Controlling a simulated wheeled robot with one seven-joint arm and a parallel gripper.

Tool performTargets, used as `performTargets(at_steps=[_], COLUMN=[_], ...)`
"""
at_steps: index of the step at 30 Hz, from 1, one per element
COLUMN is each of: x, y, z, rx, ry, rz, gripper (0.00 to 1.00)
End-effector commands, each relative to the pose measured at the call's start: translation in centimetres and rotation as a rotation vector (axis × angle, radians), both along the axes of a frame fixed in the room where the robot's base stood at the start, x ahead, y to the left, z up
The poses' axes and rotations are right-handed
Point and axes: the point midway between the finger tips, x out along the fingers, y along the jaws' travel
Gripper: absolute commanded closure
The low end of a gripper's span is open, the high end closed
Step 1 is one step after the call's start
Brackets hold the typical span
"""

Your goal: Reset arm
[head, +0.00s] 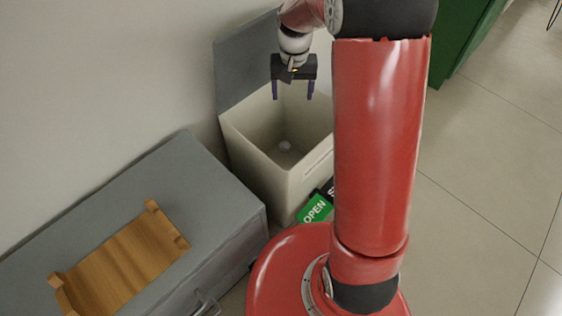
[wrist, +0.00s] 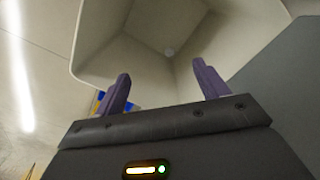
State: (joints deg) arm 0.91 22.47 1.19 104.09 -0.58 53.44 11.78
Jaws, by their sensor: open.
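My gripper (head: 292,93) hangs over the open top of a cream bin (head: 243,146) in the head view. Its two purple fingers are apart with nothing between them. The wrist view shows the same open fingers (wrist: 162,88) and the bin's inside (wrist: 143,45) beyond them.
The bin's grey lid (head: 243,62) stands raised against the wall. A wooden tray (head: 120,262) rests on a grey cabinet (head: 185,165) at the left. A green OPEN sign (head: 314,209) is beside the bin. Tiled floor (head: 480,190) at the right is clear; a green cabinet (head: 462,35) stands behind.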

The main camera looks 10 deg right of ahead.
Motion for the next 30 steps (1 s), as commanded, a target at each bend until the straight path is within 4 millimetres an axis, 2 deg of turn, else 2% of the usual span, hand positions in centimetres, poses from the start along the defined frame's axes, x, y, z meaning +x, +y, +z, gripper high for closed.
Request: performTargets(at_steps=[1,6,22,26,30], x=[0.1,0.0,-0.3,-1.9,-5.8], y=[0.0,0.0,0.0,0.0,0.0], z=[0.8,2.0,2.6,5.1,9.3], rx=[-0.001,0.000,0.000,-0.002,-0.006], ry=[-0.003,-0.001,-0.007,-0.046,-0.124], rz=[0.000,0.000,0.002,0.016,0.045], gripper=[0.27,0.27,0.27,0.27,0.27])
